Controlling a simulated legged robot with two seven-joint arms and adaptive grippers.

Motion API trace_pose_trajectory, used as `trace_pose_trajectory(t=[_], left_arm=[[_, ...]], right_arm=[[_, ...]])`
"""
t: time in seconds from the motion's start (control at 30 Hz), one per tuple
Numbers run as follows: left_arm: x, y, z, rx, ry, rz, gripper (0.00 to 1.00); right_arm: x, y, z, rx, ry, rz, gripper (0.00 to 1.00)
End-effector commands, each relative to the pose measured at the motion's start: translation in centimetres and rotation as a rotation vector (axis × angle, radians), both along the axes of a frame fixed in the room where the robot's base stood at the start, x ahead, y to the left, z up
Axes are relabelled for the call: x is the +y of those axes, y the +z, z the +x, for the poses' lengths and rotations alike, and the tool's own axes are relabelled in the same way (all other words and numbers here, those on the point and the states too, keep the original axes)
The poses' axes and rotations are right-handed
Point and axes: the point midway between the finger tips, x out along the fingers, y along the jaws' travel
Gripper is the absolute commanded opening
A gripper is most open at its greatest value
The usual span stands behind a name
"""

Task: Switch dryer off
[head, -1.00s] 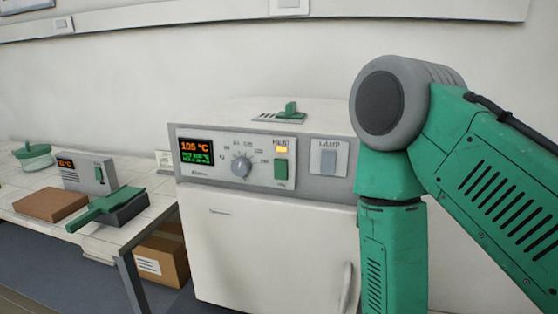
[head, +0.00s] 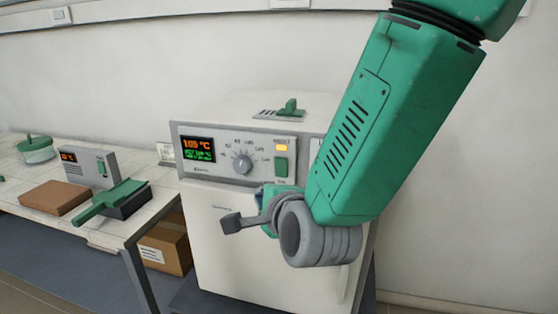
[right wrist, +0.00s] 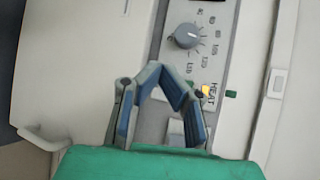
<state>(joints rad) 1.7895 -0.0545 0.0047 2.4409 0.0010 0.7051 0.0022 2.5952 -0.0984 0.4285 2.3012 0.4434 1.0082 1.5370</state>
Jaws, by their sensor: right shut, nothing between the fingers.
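The dryer (head: 215,235) is a white cabinet with a grey control panel. Its lit display (head: 198,149) reads about 105 °C. A round dial (head: 242,165) is beside it. The amber heat lamp (head: 281,147) is lit above a green switch (head: 281,168). My right gripper (head: 233,222) is in front of the door, below the panel. In the right wrist view my right gripper (right wrist: 155,68) is shut and empty, its fingers partly covering the green switch. The dial (right wrist: 188,36) and lit lamp (right wrist: 205,90) show there. Contact cannot be told. My left gripper is out of view.
A green knob (head: 290,106) stands on the dryer's top. A bench at left holds a grey device (head: 90,168), a brown block (head: 54,197) and a lidded glass dish (head: 36,151). A cardboard box (head: 165,245) is beneath it.

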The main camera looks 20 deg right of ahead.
Motion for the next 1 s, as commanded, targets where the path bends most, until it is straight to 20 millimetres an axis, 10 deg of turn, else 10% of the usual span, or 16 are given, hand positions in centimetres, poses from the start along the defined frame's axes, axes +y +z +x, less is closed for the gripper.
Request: trace_pose_trajectory(t=[0.47, 1.0], left_arm=[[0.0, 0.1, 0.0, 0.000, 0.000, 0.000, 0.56], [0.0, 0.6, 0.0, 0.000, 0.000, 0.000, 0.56]], right_arm=[[-0.4, 0.2, 0.5, -0.001, -0.003, 0.004, 0.00], [-4.2, 1.0, 6.1, 0.000, -0.003, 0.004, 0.00]])
